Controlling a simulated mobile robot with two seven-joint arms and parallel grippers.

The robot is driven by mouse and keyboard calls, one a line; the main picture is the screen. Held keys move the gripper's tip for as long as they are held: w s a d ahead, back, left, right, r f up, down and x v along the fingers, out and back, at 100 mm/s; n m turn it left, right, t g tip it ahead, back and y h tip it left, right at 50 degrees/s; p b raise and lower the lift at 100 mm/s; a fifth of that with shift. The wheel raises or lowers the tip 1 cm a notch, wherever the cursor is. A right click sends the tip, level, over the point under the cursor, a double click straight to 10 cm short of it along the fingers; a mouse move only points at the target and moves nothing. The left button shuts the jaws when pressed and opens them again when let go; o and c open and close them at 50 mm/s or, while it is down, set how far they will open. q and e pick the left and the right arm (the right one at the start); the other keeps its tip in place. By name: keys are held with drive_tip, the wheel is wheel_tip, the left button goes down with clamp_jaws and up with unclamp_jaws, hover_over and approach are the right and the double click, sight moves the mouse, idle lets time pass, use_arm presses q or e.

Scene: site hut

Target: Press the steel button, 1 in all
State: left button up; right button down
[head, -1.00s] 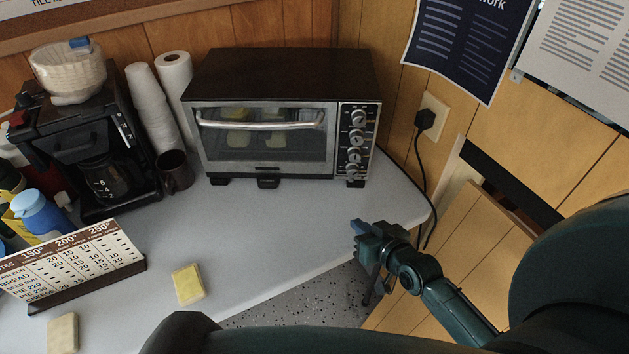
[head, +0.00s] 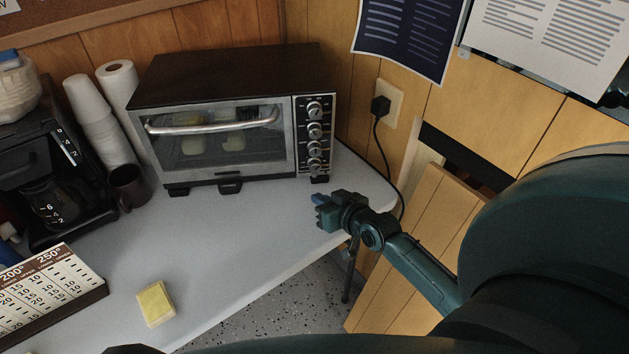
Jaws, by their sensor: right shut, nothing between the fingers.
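The toaster oven (head: 225,82) stands at the back of the counter with its door closed. Its control panel (head: 328,118) on the right carries a column of several round steel-coloured knobs. At the bottom of the column is a small steel-coloured round part (head: 314,170); I cannot tell for certain whether it is the steel button. My right gripper (head: 318,203) is shut and empty. It is over the counter's right part, just in front of and below the control panel, apart from it. My left gripper is out of view.
The grey counter (head: 225,235) is clear in front of the oven. A yellow sponge-like block (head: 156,304) lies at the front. A plug and cord (head: 383,140) hang right.

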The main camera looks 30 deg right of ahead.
sight(314, 175)
drive_tip(key=w, duration=0.1)
drive_tip(key=w+d+b, duration=0.1)
drive_tip(key=w, duration=0.1)
drive_tip(key=shift+d, duration=0.15)
drive_tip(key=shift+w+d, duration=0.2)
drive_tip(key=shift+w, duration=0.2)
idle(0.7)
idle(0.9)
drive_tip(key=shift+w+d, duration=0.15)
drive_tip(key=shift+w, duration=0.25)
